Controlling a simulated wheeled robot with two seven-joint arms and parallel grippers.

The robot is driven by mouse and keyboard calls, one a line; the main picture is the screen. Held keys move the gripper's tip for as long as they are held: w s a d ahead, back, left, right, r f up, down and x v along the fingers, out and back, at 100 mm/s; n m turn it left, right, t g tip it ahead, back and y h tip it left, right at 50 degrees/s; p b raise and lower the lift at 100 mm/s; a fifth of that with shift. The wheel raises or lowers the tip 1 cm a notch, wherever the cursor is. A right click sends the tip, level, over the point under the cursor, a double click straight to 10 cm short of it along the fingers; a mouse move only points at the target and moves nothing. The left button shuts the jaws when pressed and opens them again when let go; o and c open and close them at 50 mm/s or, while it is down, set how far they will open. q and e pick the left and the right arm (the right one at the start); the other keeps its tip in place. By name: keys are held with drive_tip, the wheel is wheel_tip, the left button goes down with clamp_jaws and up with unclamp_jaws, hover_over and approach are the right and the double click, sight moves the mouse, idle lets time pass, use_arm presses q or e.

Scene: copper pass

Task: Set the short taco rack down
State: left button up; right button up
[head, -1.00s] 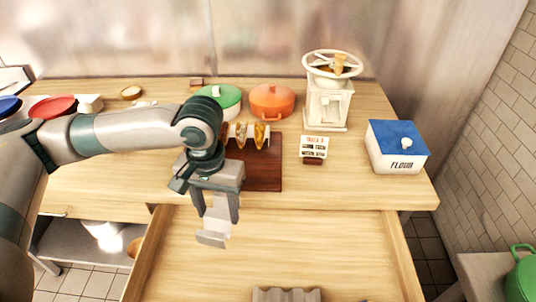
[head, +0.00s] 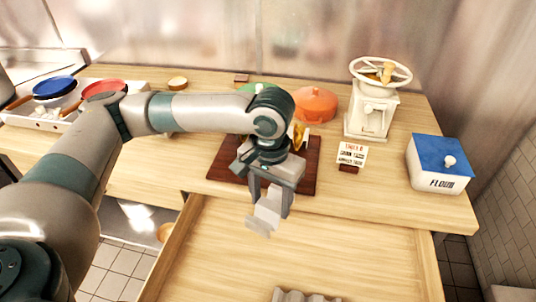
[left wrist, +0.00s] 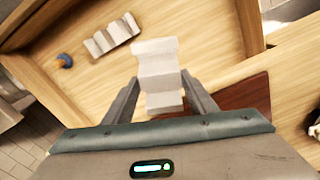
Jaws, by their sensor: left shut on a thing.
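My left gripper (head: 270,197) is shut on a pale grey, zigzag-folded short taco rack (head: 264,215). The rack hangs below the fingers, in the air over the near counter edge and open drawer. In the left wrist view the rack (left wrist: 158,70) sits between the two fingers (left wrist: 158,95). A dark brown board (head: 308,172) lies on the counter just behind the gripper, partly hidden by my arm. A taco (head: 299,136) shows behind my wrist; its holder is mostly hidden. My right gripper is out of view.
The open drawer (head: 340,235) holds another grey folded rack (left wrist: 112,36) and a small blue item (left wrist: 65,61). Behind the board stand an orange pot (head: 316,104) and a green-lidded pot (head: 258,88). A small sign (head: 351,155), a white grinder (head: 372,115) and a flour box (head: 440,165) stand right.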

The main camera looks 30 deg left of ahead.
use_arm(q)
drive_tip(key=w+r+m, duration=0.2)
drive_tip(key=w+m, duration=0.5)
drive_tip(key=w, duration=0.2)
drive_tip(key=w+r+m, duration=0.3)
drive_tip(key=w+m, duration=0.4)
drive_tip(key=w, duration=0.2)
drive_tip(key=shift+w+d+r+p, duration=0.25)
drive_tip(key=shift+w+r+p, duration=0.05)
drive_tip(key=shift+r+p, duration=0.05)
drive_tip(key=a+f+p, duration=0.1)
drive_tip(key=a+f, duration=0.1)
drive_tip(key=a, duration=0.2)
drive_tip(key=a+f+p, duration=0.2)
drive_tip(key=a, duration=0.1)
drive_tip(key=s+a+f+p, duration=0.1)
drive_tip(key=a+f, duration=0.2)
drive_tip(key=a, duration=0.1)
drive_tip(key=shift+a, duration=0.35)
drive_tip(key=shift+w, duration=0.1)
drive_tip(key=shift+f, duration=0.1)
